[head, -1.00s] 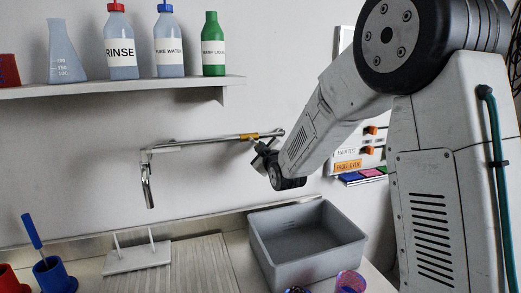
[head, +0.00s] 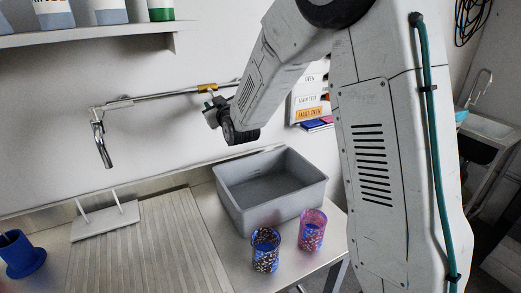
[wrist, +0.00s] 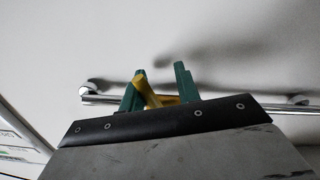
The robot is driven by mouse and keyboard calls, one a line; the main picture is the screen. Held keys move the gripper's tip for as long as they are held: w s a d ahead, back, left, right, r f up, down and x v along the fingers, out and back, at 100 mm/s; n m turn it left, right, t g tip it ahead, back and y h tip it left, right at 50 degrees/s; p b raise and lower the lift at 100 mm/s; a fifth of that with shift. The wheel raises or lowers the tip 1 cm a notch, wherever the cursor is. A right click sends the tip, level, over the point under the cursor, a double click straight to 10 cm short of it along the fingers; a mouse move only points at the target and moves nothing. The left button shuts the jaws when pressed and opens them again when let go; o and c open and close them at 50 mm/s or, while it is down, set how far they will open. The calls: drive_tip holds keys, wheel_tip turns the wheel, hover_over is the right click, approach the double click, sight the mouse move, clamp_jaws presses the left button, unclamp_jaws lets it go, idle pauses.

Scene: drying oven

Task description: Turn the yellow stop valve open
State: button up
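The yellow stop valve (head: 207,87) sits on a chrome wall pipe (head: 160,95) that runs to a hooked spout at the left. In the wrist view the yellow valve handle (wrist: 149,93) lies between the green fingers of my gripper (wrist: 159,85). The handle is slanted and close to the left finger; I cannot tell whether it touches. A gap shows between the handle and the right finger, so the fingers stand apart. In the head view my gripper (head: 213,109) is at the pipe, just below the valve, partly hidden by my wrist.
A grey bin (head: 270,185) stands on the counter below my arm. Two patterned cups, one blue (head: 265,252) and one pink (head: 312,232), stand in front of it. A peg rack (head: 105,220) is at the left. A shelf (head: 90,37) with bottles is above.

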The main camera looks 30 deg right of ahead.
drive_tip(key=s+m+g, duration=0.1)
drive_tip(key=s+g, duration=0.4)
drive_tip(key=s, duration=1.1)
drive_tip(key=s+f+m+g, duration=0.1)
drive_tip(key=s+g, duration=0.5)
drive_tip(key=s, duration=1)
drive_tip(key=shift+d+f+m, duration=0.15)
drive_tip(key=shift+d+m, duration=0.05)
drive_tip(key=shift+m, duration=0.4)
